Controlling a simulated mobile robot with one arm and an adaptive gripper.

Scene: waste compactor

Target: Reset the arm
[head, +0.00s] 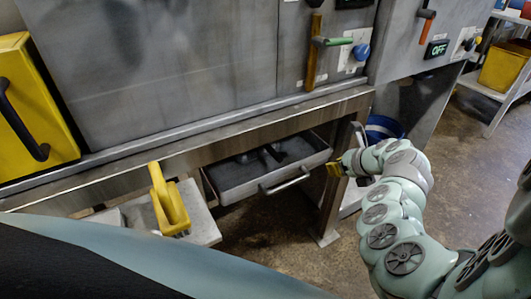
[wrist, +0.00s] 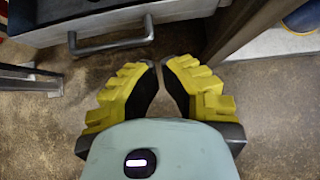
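My gripper (head: 335,170) hangs at the end of my pale green arm, just right of an open drawer in the head view. In the wrist view, the gripper (wrist: 158,68) shows two yellow ridged fingers with dark inner pads. Their tips nearly meet, with a narrow gap and bare floor visible between them. Nothing is held. The arm is bent, reaching forward from the lower right of the head view.
The grey drawer (head: 240,187) juts out with dark items inside; its handle (wrist: 110,43) is ahead of the fingers. A metal table leg (head: 331,205) and blue bucket (head: 383,127) are close to the gripper. A yellow-handled object (head: 168,203) is left. Floor below is clear.

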